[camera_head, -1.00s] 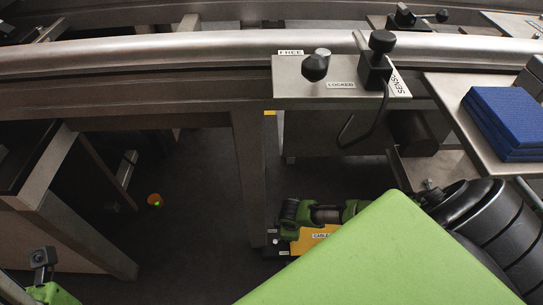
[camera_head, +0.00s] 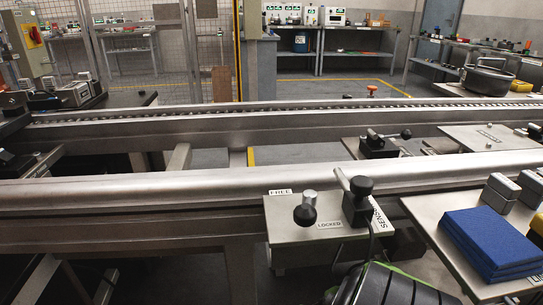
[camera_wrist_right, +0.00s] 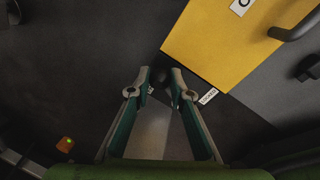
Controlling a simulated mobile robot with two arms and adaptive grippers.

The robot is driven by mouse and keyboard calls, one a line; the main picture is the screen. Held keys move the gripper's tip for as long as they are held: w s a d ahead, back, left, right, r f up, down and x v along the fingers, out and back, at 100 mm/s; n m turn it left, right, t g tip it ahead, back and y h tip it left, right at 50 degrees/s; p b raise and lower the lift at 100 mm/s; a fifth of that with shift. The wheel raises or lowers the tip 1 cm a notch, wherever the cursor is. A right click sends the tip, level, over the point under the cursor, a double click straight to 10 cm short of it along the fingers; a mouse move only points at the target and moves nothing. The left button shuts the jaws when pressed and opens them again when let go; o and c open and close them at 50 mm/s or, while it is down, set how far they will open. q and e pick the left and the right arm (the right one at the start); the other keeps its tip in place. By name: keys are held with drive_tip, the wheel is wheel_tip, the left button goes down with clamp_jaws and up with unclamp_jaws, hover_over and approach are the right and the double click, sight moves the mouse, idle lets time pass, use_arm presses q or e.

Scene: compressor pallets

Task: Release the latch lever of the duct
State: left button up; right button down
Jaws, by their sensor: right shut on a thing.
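In the right wrist view, a yellow panel (camera_wrist_right: 225,40), probably the duct's cover, fills the upper right. My right gripper (camera_wrist_right: 161,80) is at its lower left corner. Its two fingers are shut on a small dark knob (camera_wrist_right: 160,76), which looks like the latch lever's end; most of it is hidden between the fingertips. A small white label reading LOCKED (camera_wrist_right: 208,96) lies just right of the fingertips. The duct is out of sight in the head view. My left gripper is in neither current view.
In the head view, a steel bracket (camera_head: 290,232) marked FREE and LOCKED carries a black knob (camera_head: 305,212) and a sensor (camera_head: 357,198) on the conveyor rail (camera_head: 150,200). A blue pad (camera_head: 490,240) lies at right. A dark handle (camera_wrist_right: 295,25) shows in the wrist view.

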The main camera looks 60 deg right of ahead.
idle(0.4)
drive_tip(key=c, duration=1.8)
unclamp_jaws()
drive_tip(key=shift+r, duration=0.1)
drive_tip(key=shift+s+a+r, duration=0.1)
drive_tip(key=shift+s+r, duration=0.1)
drive_tip(key=shift+r, duration=1)
drive_tip(key=shift+s+a+r, duration=0.1)
drive_tip(key=shift+s+r, duration=0.1)
drive_tip(key=shift+r, duration=1)
drive_tip(key=shift+s+a+r, duration=0.1)
drive_tip(key=shift+s+r, duration=0.1)
drive_tip(key=shift+r, duration=1)
drive_tip(key=shift+a+f, duration=0.1)
